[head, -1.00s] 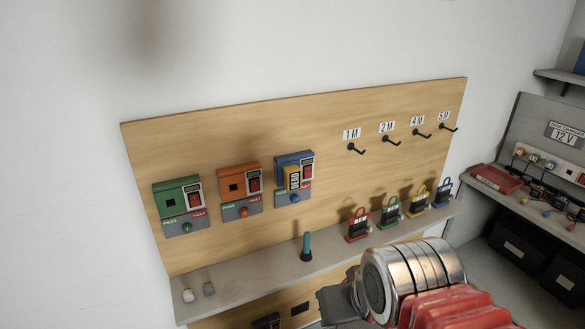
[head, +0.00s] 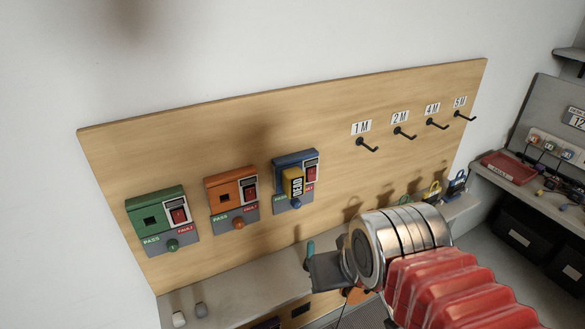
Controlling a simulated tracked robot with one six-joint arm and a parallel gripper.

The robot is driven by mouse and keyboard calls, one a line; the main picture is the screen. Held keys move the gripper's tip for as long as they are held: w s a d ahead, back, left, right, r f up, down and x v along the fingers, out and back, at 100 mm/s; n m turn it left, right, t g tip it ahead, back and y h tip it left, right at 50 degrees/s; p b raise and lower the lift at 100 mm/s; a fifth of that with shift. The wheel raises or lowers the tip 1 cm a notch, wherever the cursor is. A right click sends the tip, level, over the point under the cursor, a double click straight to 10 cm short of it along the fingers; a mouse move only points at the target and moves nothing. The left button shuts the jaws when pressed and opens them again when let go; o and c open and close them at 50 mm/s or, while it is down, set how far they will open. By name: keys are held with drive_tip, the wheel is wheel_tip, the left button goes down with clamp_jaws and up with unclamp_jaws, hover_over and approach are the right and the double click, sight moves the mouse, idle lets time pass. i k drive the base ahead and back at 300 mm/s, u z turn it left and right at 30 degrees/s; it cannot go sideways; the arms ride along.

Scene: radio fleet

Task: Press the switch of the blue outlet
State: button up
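The blue outlet (head: 283,158) is the rightmost of three outlet boxes on the wooden board. Its red switch (head: 311,173) is at its upper right, in a pale surround. A yellow block marked DEAD (head: 293,187) sits on the outlet's front, left of the switch. A blue knob (head: 295,203) is below it. My gripper (head: 325,271) is the dark part left of my silver wrist, below and slightly right of the blue outlet and apart from it. Its fingers cannot be made out.
A green outlet (head: 155,208) and an orange outlet (head: 230,183) are to the left. Black hooks (head: 404,132) with length labels are at right. The grey shelf (head: 235,290) below holds a teal-handled object (head: 310,254), partly hidden by my gripper, and coloured tags (head: 455,186).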

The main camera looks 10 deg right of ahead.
sight(312, 177)
drive_tip(key=k, duration=1.25)
